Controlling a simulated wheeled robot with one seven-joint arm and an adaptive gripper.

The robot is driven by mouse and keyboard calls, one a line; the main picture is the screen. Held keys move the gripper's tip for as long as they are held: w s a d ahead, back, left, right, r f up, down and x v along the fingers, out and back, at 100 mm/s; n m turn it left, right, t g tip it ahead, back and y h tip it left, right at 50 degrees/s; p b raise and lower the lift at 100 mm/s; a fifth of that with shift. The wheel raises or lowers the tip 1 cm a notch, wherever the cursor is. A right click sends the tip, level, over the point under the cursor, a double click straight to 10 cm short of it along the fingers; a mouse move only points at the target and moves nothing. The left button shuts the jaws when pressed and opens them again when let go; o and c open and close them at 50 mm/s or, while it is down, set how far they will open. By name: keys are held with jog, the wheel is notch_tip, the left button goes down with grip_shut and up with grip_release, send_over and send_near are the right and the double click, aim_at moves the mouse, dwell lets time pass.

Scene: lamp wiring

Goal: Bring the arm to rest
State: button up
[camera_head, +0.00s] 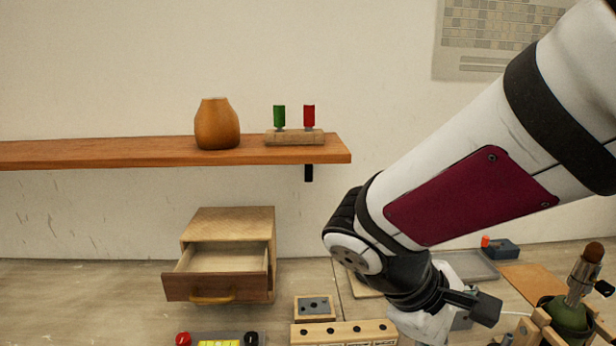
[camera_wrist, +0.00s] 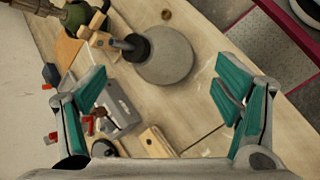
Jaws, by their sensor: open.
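My gripper (camera_wrist: 160,80) is open in the wrist view, with its teal-padded fingers wide apart and nothing between them. It hangs above the wooden table (camera_wrist: 195,100), pointing down. In the head view my arm crosses from the upper right to the table's front right, and its wrist hides part of the table. The fingers are hardly visible there. A grey round base with a black stem (camera_wrist: 165,58) lies beyond the fingers in the wrist view. A grey box with a red part (camera_wrist: 118,108) lies near the left finger.
An open drawer unit (camera_head: 228,225) stands left of my arm. A shelf (camera_head: 90,153) on the wall bears an orange vase (camera_head: 217,124) and a block with green and red pieces (camera_head: 295,137). A wooden block with holes (camera_head: 343,332) is in front. A green rounded object (camera_head: 566,316) stands right.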

jog(key=s+a+r+m+t+y, duration=0.1)
jog(key=s+r+m+t+y, duration=0.4)
jog(key=m+y, duration=0.3)
jog(key=shift+s+a+r+m, duration=0.3)
jog(key=shift+s+r, duration=0.2)
jog(key=shift+r, duration=0.25)
